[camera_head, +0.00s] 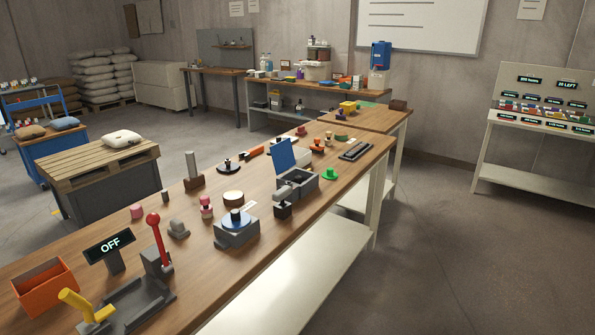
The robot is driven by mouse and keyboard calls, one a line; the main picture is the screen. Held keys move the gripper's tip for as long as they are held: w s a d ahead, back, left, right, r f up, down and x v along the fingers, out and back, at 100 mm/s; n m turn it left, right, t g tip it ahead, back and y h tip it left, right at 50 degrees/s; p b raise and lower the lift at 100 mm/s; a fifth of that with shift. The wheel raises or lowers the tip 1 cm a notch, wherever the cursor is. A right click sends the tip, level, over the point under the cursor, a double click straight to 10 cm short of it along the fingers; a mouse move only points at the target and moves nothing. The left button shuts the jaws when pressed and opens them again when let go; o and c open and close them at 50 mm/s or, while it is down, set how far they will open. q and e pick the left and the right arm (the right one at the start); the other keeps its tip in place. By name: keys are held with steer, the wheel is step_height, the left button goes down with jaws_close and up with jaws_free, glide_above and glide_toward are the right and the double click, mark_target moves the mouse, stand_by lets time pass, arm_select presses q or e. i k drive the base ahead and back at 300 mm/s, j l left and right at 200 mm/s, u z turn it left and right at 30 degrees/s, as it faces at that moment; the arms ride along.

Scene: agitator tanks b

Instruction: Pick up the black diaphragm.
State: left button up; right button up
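A flat black disc (228,167) with a small upright piece on its middle lies on the long wooden workbench (330,215), near the far edge; it looks like the black diaphragm, but it is too small to be sure. Neither of my grippers shows in this view.
Near the disc are a grey post on a brown block (193,170), an orange bar (251,153) and an open grey box with a blue lid (284,155). A red-knobbed lever (158,235), an OFF sign (110,244) and an orange bin (45,287) stand at the near left. Floor is clear at right.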

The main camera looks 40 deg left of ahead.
mark_target(298, 180)
steer(key=i+j+u, duration=0.2)
steer(key=i, duration=2.2)
steer(key=i+l+u, duration=0.1)
steer(key=i+u, duration=0.35)
steer(key=i+l+u, duration=0.15)
steer(key=u, duration=0.3)
steer(key=i+l+u, duration=0.3)
steer(key=u, duration=0.15)
